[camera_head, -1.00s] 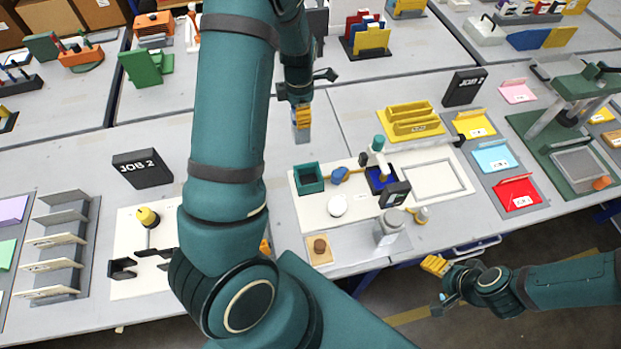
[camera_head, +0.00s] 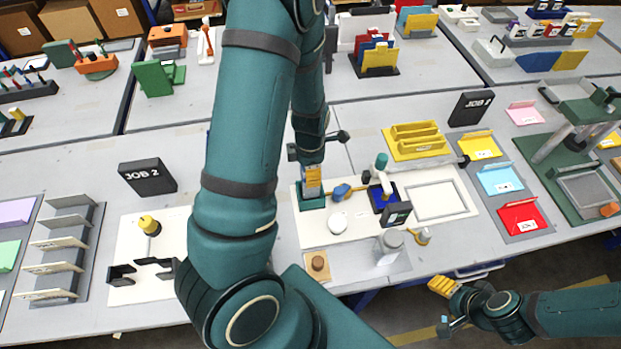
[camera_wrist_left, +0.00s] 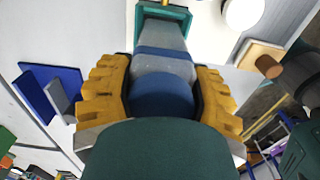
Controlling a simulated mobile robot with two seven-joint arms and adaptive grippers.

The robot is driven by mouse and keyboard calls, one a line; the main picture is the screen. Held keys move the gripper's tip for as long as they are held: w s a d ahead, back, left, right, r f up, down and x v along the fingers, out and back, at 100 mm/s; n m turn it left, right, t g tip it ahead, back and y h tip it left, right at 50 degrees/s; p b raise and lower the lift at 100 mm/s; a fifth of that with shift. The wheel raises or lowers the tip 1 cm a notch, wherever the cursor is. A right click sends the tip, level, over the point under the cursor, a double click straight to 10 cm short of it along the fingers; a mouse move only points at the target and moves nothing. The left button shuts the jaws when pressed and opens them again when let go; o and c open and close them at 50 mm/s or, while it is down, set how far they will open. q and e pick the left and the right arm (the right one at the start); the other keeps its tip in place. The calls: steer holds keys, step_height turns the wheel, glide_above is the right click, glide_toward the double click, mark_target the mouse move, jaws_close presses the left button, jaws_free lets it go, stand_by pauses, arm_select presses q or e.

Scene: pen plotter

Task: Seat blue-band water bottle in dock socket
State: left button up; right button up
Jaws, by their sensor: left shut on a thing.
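The blue-band water bottle (camera_wrist_left: 163,38) is grey with a blue band and a blue top, seen in the left wrist view. My left gripper (camera_head: 312,181) is shut on its upper part, with an orange finger on each side. The dark green square dock socket (camera_head: 312,203) stands at the left of the white board; it also shows in the left wrist view (camera_wrist_left: 185,20). The bottle's far end overlaps the socket's opening; how deep it sits, I cannot tell. My right gripper (camera_head: 444,290) hangs off the table's front edge, apart from everything; its opening is unclear.
Right of the socket are a blue item (camera_head: 341,191), a white round piece (camera_head: 338,221) and a dark blue station (camera_head: 382,199) with a white arm. A grey jar (camera_head: 388,246) and a wooden block (camera_head: 317,266) stand in front.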

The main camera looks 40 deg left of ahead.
arm_select(q)
step_height(320, 180, down, 3)
steer(key=shift+f+b, duration=0.2)
steer(key=shift+b, duration=0.1)
steer(key=o, duration=1.3)
steer(key=shift+f, duration=0.1)
